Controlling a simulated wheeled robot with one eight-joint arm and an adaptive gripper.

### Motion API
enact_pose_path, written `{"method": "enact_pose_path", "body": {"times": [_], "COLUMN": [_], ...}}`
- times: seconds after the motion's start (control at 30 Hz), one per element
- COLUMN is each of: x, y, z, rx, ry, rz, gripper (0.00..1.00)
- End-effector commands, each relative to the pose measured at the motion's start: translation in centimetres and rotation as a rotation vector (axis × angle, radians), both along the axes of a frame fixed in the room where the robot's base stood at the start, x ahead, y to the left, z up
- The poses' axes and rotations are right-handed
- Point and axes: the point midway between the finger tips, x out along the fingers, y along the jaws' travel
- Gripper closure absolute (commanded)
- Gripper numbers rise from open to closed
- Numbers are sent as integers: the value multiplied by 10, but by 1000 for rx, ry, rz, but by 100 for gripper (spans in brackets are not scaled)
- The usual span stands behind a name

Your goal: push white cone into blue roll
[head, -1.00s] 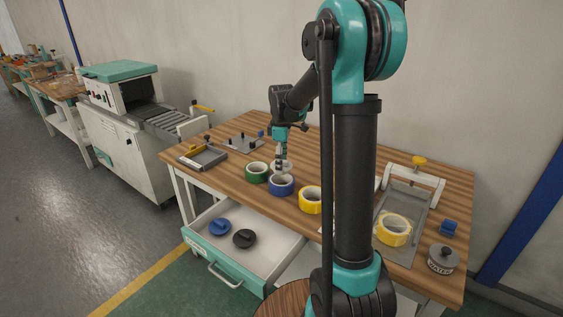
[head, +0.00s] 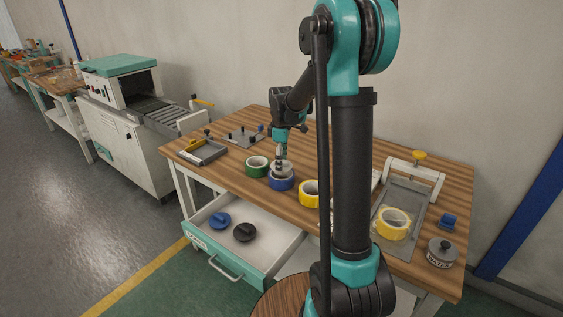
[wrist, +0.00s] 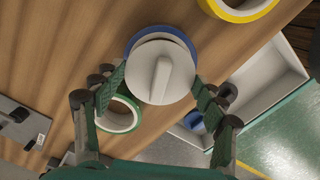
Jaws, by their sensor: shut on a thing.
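The white cone (wrist: 163,72) is a round pale disc with a raised bar across it. It sits over the blue roll (wrist: 139,39), whose blue edge shows past the disc in the wrist view. In the head view the cone (head: 286,171) is right on top of the blue roll (head: 281,184). My gripper (wrist: 159,85) is shut on the cone's rim, one finger on each side. In the head view the gripper (head: 281,164) points straight down. How deep the cone sits in the roll's hole is hidden.
A green roll (head: 257,167) stands close beside the blue roll. A yellow roll (head: 309,192) lies to the right. The open drawer (head: 262,257) below holds a blue cone (head: 219,221) and a black cone (head: 244,232). Another yellow roll (head: 393,223) sits on the grey fixture.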

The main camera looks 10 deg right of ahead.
Motion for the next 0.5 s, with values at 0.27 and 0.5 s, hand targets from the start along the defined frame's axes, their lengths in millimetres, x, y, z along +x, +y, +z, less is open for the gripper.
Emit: {"method": "enact_pose_path", "body": {"times": [0.27, 0.5], "x": [0, 0], "y": [0, 0], "z": [-7, -14], "rx": [0, 0], "ry": [0, 0], "rz": [0, 0], "gripper": [51, 51]}}
